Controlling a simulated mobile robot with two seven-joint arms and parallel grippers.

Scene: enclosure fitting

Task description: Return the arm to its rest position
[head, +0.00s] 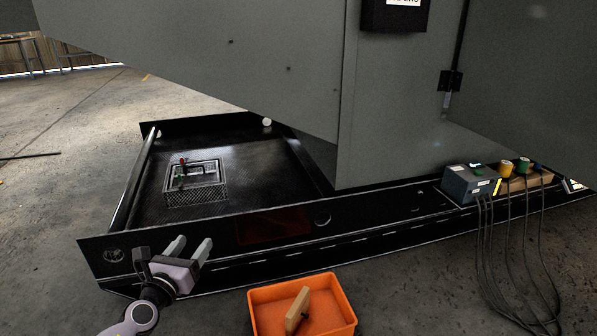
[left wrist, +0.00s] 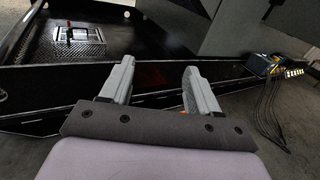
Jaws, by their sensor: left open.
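My left gripper (head: 190,248) is in the lower left of the head view, in front of the black base frame (head: 290,232). Its two grey fingers are apart with nothing between them. In the left wrist view the open fingers (left wrist: 158,85) point toward the side of the black frame. A gap to the frame seems to remain, but I cannot tell how wide. My right gripper is in neither view.
An orange bin (head: 262,318) with a wooden piece (head: 298,309) stands on the floor right of my left gripper. A grey box (head: 470,184) with hanging cables is at the right. Grey enclosure panels (head: 400,110) rise behind.

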